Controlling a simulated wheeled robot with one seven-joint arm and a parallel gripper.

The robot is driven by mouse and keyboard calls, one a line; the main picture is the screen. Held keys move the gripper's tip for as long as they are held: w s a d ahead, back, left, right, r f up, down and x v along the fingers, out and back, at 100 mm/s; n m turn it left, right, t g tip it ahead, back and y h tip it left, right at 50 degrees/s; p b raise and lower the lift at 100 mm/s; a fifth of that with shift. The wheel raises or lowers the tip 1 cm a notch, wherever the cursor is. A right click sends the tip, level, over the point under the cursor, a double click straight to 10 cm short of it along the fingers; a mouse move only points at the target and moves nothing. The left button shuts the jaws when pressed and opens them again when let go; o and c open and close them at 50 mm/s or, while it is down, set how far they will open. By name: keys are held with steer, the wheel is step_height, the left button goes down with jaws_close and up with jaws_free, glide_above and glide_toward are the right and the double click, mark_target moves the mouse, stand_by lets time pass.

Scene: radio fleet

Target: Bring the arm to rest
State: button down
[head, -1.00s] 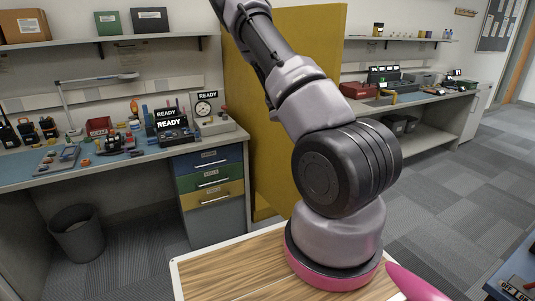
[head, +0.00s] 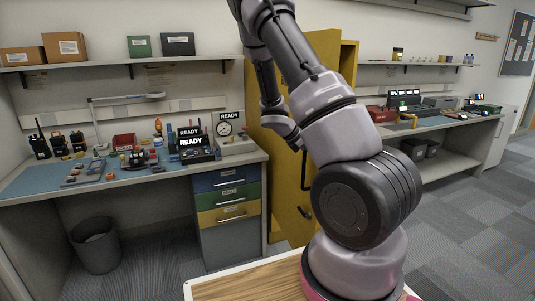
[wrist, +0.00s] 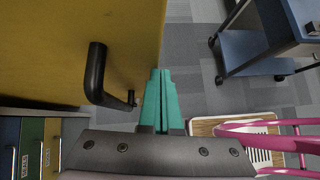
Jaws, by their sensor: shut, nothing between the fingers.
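My arm rises from my wooden-topped base in the head view, with its upper links bent over and a forearm hanging in front of the yellow cabinet (head: 347,62). In the wrist view my gripper (wrist: 160,75) shows its two green fingers together, shut and empty. The fingers are beside the yellow cabinet panel (wrist: 70,45), just right of its black handle (wrist: 95,75), and do not hold it. Whether the fingers touch the panel I cannot tell. In the head view the gripper itself is hidden behind my arm or out of sight.
A workbench (head: 120,178) with radios and tools stands left, above a drawer unit (head: 228,205). A bin (head: 95,248) is under it. Another bench (head: 440,124) is at the right. A blue cart (wrist: 255,50) stands on the carpet in the wrist view. Carpet at right is open.

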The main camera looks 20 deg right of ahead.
steer(key=s+a+r+m+t+y, duration=0.2)
steer(key=s+a+r+m+y, duration=0.1)
steer(key=s+a+r+m, duration=0.4)
steer(key=s+a+r+m+t+y, duration=0.3)
steer(key=s+a+r+m, duration=0.3)
steer(key=a+r, duration=0.3)
steer(key=s+a+r+m+t+y, duration=0.3)
steer(key=s+a+r+m+y, duration=0.2)
steer(key=r, duration=0.8)
steer(key=s+a+m, duration=0.2)
steer(key=a, duration=0.1)
steer(key=shift+s+a+r+m, duration=0.3)
steer(key=shift+a+r+m, duration=0.05)
steer(key=shift+r+m, duration=0.05)
steer(key=shift+d, duration=0.15)
